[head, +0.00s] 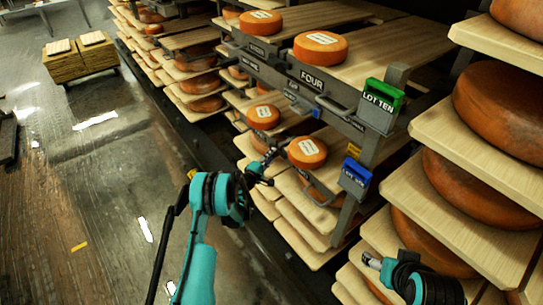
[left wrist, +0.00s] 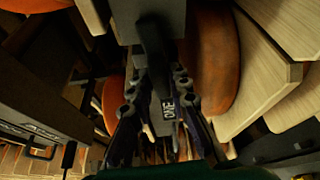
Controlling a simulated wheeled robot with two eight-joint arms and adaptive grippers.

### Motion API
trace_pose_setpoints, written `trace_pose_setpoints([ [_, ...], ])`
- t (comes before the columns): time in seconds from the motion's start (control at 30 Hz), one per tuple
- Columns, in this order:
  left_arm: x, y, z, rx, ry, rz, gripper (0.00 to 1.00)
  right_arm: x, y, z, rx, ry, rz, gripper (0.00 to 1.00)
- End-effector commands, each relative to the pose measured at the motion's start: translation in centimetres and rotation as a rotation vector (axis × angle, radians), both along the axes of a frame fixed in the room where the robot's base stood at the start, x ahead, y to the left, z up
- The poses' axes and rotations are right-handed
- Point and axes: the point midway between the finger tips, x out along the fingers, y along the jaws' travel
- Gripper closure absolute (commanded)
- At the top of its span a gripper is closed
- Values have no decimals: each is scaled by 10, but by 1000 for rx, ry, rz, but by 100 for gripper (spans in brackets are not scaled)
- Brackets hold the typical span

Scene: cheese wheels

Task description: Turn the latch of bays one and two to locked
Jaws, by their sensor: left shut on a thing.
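My left gripper (head: 264,169) reaches in from the left to the front of the lower shelf, beside two orange cheese wheels. In the left wrist view its fingers (left wrist: 160,112) are closed around a dark latch handle (left wrist: 155,40). A small plate (left wrist: 168,108) between the fingers appears to read ONE. The handle's locked or unlocked position cannot be told. The bay two latch cannot be made out. My right gripper (head: 372,262) is at the lower right, by the right-hand shelves; its fingers are too small to judge.
An upper rail carries a FOUR plate (head: 312,78) and a green LOT TEN box (head: 382,103). A blue box (head: 355,178) hangs lower on the post. Large cheese wheels (head: 500,115) fill the right-hand shelves.

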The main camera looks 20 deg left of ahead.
Motion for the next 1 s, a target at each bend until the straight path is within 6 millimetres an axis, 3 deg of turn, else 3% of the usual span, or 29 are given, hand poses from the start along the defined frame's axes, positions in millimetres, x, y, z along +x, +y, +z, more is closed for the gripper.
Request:
trace_pose_setpoints([
  [0.77,-1,-1,-2,100,-76,-3,100,0,0,0,0,0,0,29],
  [0.8,-1,-1,-2,100,-76,-3,80,0,0,0,0,0,0,29],
  [0.87,-1,-1,-2,100,-76,-3,64,0,0,0,0,0,0,29],
  [1.0,0,-1,-1,99,-75,-2,64,0,0,0,0,0,0,29],
])
